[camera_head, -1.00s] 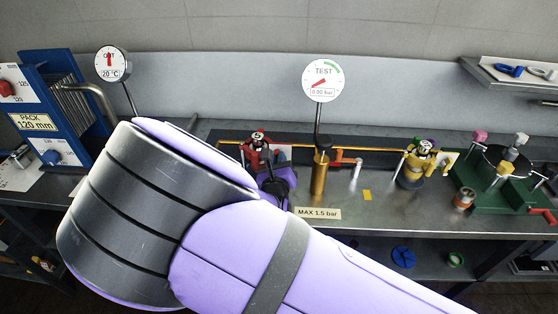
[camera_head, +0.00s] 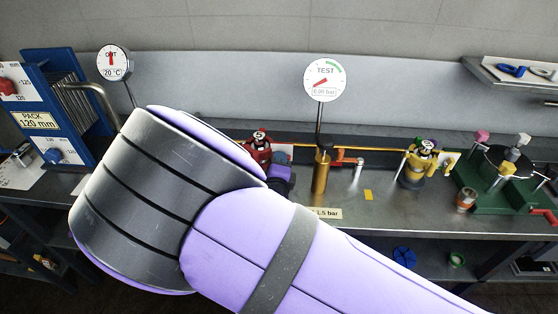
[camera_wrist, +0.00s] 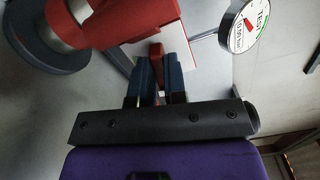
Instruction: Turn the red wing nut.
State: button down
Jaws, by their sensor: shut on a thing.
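The red wing nut (camera_wrist: 156,54) shows in the wrist view as a narrow red piece between the two dark blue fingers of my gripper (camera_wrist: 159,65). The fingers are closed on it from both sides. It sits against a red fitting (camera_wrist: 120,22) with a white plate (camera_wrist: 196,42) beside it. In the head view the red fitting (camera_head: 258,147) stands on the bench behind my arm. My wrist shows only in part there, and my arm hides the wing nut and the fingertips.
A brass cylinder (camera_head: 321,171) and a TEST gauge (camera_head: 325,79) reading 0.00 bar stand right of the red fitting. A yellow fitting (camera_head: 418,165) and a green-based stand (camera_head: 490,182) are further right. A blue plate pack (camera_head: 65,105) is at left.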

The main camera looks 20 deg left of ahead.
jog(key=shift+n, duration=1.2)
jog(key=shift+f, duration=0.1)
jog(key=c, duration=1.2)
grip_release()
jog(key=shift+o, duration=0.2)
jog(key=v, duration=1)
jog(key=shift+s, duration=0.35)
jog(key=shift+d, duration=0.15)
